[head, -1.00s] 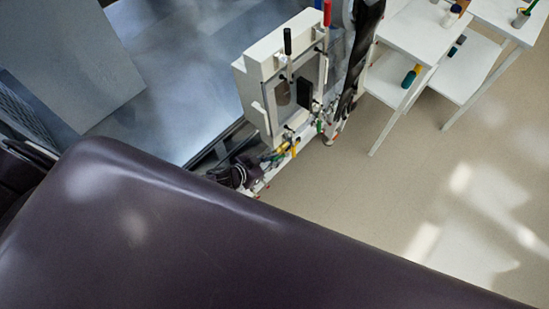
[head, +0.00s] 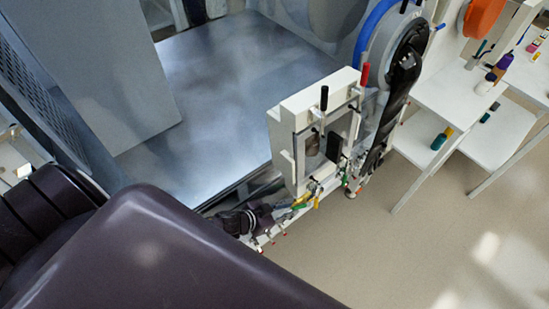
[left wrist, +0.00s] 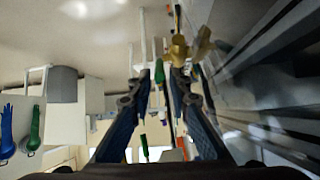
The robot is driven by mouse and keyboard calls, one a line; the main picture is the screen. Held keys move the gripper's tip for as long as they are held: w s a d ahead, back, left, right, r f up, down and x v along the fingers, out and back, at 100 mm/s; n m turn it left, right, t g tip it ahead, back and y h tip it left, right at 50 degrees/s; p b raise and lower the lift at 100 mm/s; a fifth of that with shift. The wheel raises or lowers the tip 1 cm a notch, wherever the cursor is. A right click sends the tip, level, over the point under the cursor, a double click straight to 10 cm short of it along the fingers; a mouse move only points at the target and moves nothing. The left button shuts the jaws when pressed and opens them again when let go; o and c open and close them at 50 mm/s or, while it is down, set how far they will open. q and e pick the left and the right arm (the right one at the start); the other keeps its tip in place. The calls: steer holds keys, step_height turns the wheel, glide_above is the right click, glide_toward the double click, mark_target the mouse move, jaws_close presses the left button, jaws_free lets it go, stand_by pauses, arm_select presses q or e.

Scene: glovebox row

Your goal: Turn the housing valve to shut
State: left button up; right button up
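The white housing (head: 290,130) stands at the centre of the head view, with small coloured valve handles along its lower edge. A yellow handle (head: 300,205) sits by my left gripper (head: 278,213), which is partly hidden behind my arm. In the left wrist view, a brass valve with a yellow handle (left wrist: 190,47) lies just ahead of the right-hand fingertip. A green handle (left wrist: 159,72) shows between the fingers, farther off. The left gripper (left wrist: 160,82) is open with an empty gap. I cannot tell which handle is the housing valve. My right gripper is out of view.
A round port with a blue rim (head: 370,30) and a hanging black sleeve (head: 385,115) stand right of the housing. White shelves (head: 465,95) with bottles are farther right. The floor (head: 380,255) in front is clear.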

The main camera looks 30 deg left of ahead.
arm_select(q)
steer(key=v, duration=0.8)
steer(key=shift+c, duration=0.4)
